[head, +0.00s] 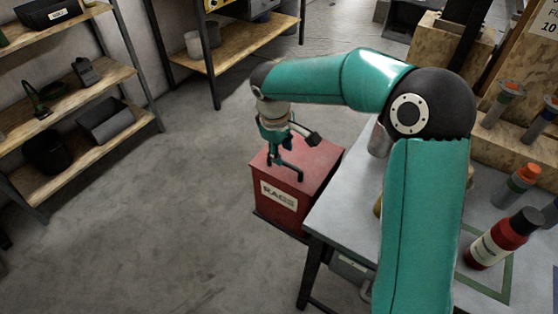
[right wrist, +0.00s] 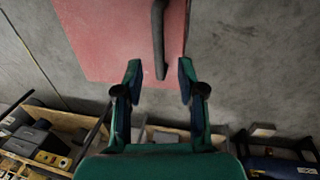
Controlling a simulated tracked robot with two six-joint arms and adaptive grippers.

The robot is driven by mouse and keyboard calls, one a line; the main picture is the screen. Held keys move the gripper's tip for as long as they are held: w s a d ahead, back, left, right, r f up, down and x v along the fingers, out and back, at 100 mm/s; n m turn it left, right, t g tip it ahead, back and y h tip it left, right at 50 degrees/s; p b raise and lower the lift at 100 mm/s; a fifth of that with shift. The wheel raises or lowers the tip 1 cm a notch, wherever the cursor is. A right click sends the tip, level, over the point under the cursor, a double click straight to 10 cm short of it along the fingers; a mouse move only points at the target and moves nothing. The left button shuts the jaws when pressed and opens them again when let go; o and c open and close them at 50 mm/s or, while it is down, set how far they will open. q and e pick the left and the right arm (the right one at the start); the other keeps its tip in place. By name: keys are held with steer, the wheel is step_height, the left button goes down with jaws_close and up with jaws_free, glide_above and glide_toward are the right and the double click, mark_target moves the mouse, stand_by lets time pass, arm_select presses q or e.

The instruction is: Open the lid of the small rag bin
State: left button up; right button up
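The small rag bin (head: 322,162) is a red box with a pale "RAGS" label, standing on the floor beside the workbench. Its lid is down. A dark bar handle (head: 290,169) is on top of the lid. My right gripper (head: 284,151) is over the lid, close to the handle, pointing down. In the right wrist view the gripper (right wrist: 160,74) is open, its two fingers apart. The end of the handle (right wrist: 158,35) shows between the fingertips there, with gaps on both sides. The red lid (right wrist: 105,40) lies beyond. My left gripper is out of view.
The grey workbench (head: 335,215) stands right of the bin, with a red bottle (head: 503,238) and other containers on it. Wooden shelves (head: 75,87) line the left side, and another shelf (head: 240,45) stands at the back. The floor left of the bin is clear.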

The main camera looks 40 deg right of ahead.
mark_target(284, 162)
steer(key=shift+w+d+f, duration=0.1)
steer(key=shift+d+f, duration=0.1)
steer(key=shift+f, duration=0.85)
steer(key=shift+w+d+f, duration=0.1)
steer(key=shift+d+f, duration=0.1)
steer(key=shift+f, duration=0.8)
steer(key=shift+c, duration=0.2)
jaws_close()
